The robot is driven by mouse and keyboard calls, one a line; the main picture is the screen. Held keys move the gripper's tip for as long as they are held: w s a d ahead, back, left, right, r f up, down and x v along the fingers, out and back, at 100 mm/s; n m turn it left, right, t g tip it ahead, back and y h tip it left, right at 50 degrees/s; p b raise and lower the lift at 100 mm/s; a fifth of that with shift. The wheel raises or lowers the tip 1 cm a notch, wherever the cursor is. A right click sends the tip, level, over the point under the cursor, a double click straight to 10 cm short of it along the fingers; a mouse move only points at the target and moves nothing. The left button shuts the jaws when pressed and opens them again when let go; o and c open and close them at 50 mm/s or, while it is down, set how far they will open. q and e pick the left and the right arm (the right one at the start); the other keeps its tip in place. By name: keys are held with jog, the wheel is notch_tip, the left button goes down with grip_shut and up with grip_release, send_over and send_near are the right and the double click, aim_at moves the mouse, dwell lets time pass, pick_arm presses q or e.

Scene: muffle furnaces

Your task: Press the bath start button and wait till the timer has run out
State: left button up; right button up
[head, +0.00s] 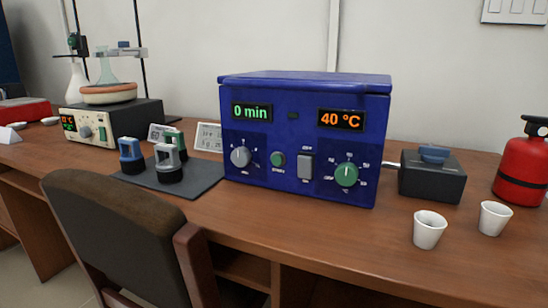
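The blue bath (235,165) stands on the wooden bench in the middle of the head view. Its green display (250,111) reads 0 min and its orange display (341,119) reads 40 °C. Below the displays are a grey knob (240,157), a small round green button (278,159) with a label under it that seems to read START, a grey rocker switch (305,167) and a green knob (346,175). Neither of my grippers shows in the head view.
A brown chair (110,235) stands before the bench at left. A dark mat (205,178) holds several clamp-like items left of the bath. Two white cups (430,230), a dark box (425,186) and a red extinguisher (520,172) stand at right. The bench front before the bath is clear.

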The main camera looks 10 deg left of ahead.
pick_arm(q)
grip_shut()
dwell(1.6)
